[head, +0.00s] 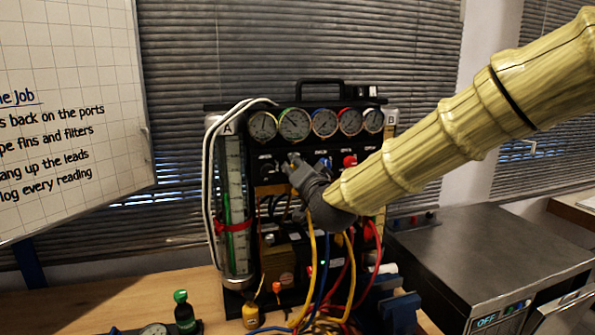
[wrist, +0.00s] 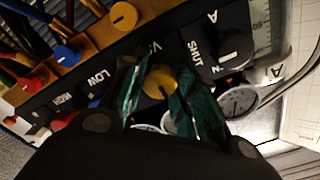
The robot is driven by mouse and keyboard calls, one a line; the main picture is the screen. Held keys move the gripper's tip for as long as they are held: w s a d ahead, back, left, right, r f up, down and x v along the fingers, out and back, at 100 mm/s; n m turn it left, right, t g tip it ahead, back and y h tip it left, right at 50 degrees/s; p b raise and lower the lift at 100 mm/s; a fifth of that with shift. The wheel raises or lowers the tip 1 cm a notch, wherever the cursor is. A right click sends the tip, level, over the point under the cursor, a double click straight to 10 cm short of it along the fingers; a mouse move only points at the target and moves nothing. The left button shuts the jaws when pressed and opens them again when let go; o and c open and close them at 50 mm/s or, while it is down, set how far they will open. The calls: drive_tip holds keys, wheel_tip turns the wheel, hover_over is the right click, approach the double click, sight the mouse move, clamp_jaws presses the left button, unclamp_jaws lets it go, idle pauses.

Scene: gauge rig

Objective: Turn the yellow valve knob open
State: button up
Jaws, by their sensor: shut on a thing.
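The yellow valve knob (wrist: 160,82) sits on the black panel in the middle of the wrist view. My gripper (wrist: 156,78) has its two green-lined fingers on either side of this knob and is shut on it. In the head view my gripper (head: 292,164) reaches the front of the rig, below the gauges, and hides the knob there. The label beside the knob is partly covered by a finger, so I cannot read its setting.
A black knob (wrist: 234,50) marked SHUT is close beside one finger. Other knobs, a red one (head: 350,160) among them, line the panel. A row of gauges (head: 324,122) is above, with yellow, blue and red hoses (head: 372,262) hanging below.

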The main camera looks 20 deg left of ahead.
drive_tip(key=shift+f, duration=0.15)
drive_tip(key=o, duration=1)
drive_tip(key=v, duration=1.2)
